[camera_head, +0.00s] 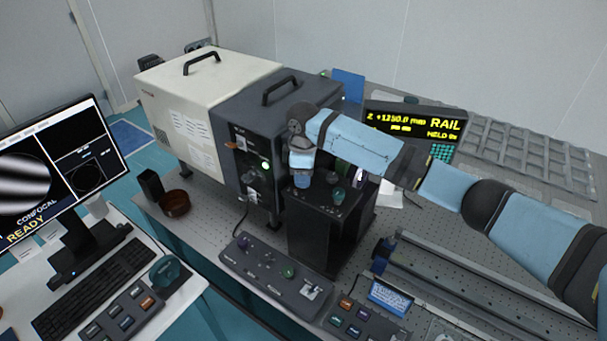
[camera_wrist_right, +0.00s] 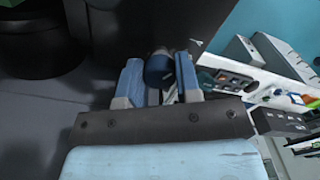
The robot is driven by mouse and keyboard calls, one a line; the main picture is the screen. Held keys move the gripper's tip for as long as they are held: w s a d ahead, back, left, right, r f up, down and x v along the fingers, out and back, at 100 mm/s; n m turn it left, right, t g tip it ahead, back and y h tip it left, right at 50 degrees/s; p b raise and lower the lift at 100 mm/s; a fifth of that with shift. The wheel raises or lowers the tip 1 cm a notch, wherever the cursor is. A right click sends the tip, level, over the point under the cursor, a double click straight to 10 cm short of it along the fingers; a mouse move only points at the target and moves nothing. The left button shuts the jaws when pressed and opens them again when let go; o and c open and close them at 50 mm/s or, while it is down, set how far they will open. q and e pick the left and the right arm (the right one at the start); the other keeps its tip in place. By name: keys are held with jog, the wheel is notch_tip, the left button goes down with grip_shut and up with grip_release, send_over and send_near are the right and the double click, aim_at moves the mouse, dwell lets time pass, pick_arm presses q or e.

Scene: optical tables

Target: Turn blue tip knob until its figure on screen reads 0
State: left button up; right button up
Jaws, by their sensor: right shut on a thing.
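My right gripper (camera_head: 303,184) comes down over the top of the black stand (camera_head: 312,235) beside the dark grey instrument box. In the right wrist view my gripper (camera_wrist_right: 160,85) has its two blue fingers on either side of a dark blue knob (camera_wrist_right: 158,67), shut on it. In the head view the gripper hides this knob. The monitor (camera_head: 62,170) shows a striped round picture and the words CONFOCAL READY. I cannot make out a tip figure on it. My left gripper is not in view.
A green knob (camera_head: 338,196) stands on the stand's top, close to my right gripper. A control box (camera_head: 275,272) with several knobs lies in front. A yellow-lettered RAIL display (camera_head: 412,122) stands behind my arm. Rails (camera_head: 470,285) run along the right.

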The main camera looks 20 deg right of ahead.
dwell(0.3)
jog(key=o, duration=0.9)
